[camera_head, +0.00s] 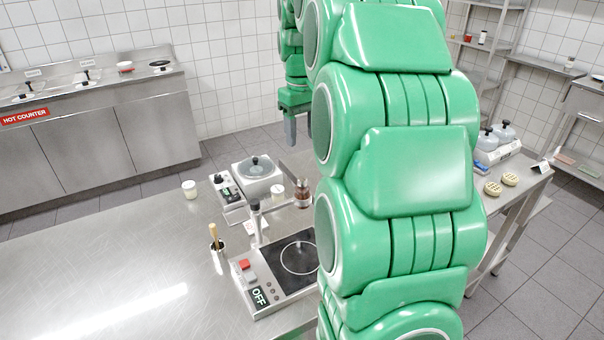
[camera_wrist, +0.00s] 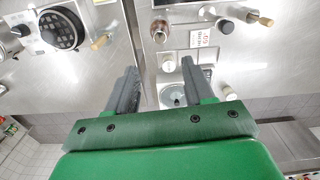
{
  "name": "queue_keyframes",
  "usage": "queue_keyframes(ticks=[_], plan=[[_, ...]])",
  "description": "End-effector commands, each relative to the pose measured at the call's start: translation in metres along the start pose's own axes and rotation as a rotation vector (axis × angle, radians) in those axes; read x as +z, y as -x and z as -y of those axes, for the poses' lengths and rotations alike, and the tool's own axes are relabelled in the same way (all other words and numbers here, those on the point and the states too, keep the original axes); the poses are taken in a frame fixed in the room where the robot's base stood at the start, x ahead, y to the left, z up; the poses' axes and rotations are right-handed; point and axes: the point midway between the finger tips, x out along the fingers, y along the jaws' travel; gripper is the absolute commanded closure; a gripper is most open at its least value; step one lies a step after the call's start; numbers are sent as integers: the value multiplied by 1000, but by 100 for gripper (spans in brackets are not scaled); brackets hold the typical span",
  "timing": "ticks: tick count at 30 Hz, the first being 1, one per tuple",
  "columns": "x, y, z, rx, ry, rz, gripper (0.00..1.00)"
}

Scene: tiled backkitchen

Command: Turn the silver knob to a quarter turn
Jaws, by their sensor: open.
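My gripper (camera_head: 290,130) points down at the back of the steel counter (camera_head: 110,265), above and beyond the lidded pot (camera_head: 258,174). In the wrist view its two grey fingers (camera_wrist: 160,68) are spread apart with nothing held between them. A small round silver knob-like part (camera_wrist: 225,25) shows in the wrist view, beyond and to the right of the fingertips. I cannot tell for sure that it is the silver knob, or read how it is turned. The fingers touch no knob. In the head view my arm hides part of the counter's right side.
A hob (camera_head: 292,262) with a red button and an OFF display (camera_head: 259,297) stands at the counter's front. The counter's left part is clear. A hot counter (camera_head: 85,120) stands behind.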

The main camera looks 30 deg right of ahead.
Motion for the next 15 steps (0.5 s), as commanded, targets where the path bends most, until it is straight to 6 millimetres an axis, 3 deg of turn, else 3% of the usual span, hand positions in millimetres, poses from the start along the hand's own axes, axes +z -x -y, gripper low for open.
queue_keyframes(ticks=[15], plan=[[0, -41, 0, -1, -2, -2, 47]])
